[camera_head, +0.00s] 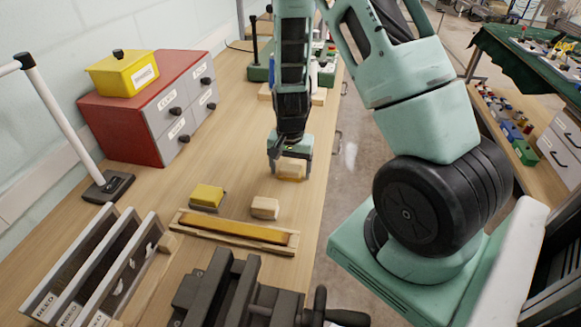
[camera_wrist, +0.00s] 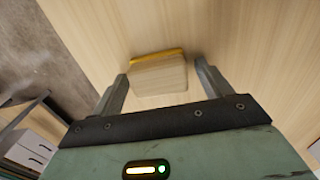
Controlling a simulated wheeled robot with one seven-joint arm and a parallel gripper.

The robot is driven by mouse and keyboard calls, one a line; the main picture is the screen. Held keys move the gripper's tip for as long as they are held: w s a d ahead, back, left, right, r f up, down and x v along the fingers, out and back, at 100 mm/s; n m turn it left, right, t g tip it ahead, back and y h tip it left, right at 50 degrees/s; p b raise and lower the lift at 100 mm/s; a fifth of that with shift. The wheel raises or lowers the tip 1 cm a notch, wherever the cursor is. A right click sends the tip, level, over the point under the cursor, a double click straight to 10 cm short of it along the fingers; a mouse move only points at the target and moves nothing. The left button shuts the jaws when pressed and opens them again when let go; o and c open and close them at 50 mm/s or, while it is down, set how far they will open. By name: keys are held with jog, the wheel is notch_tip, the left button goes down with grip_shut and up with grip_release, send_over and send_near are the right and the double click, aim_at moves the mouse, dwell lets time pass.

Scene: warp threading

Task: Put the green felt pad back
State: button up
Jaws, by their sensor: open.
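My gripper (camera_head: 289,175) is open above the wooden bench, with a pale wooden block (camera_head: 291,168) at its fingers. In the wrist view my gripper (camera_wrist: 160,82) has one finger on each side of this block (camera_wrist: 160,77), with gaps to both. A yellow-orange layer shows along the block's far edge there. I cannot tell whether the block rests on the bench. No green felt pad can be made out in either view; it may be hidden or face away.
Nearer lie a yellow-topped block (camera_head: 207,195), another pale block (camera_head: 265,208) and a long wooden tray with an amber strip (camera_head: 236,229). A dark vise (camera_head: 232,295) and slotted rack (camera_head: 95,270) stand in front. A red drawer cabinet (camera_head: 120,125) is left.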

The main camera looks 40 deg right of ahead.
aim_at(290, 165)
notch_tip(290, 165, up, 12)
jog(key=s+a+r+n+y, duration=0.1)
jog(key=a+r+n, duration=0.15)
jog(key=a, duration=0.45)
jog(key=s+a+r+n, duration=0.2)
jog(key=a+n, duration=0.2)
jog(key=a, duration=0.4)
jog(key=s+a+r+n, duration=0.4)
jog(key=s+a+n, duration=0.8)
jog(key=s, duration=0.3)
jog(key=shift+s+a+r+n, duration=0.25)
jog(key=shift+a+n, duration=0.1)
jog(key=shift+a, duration=0.55)
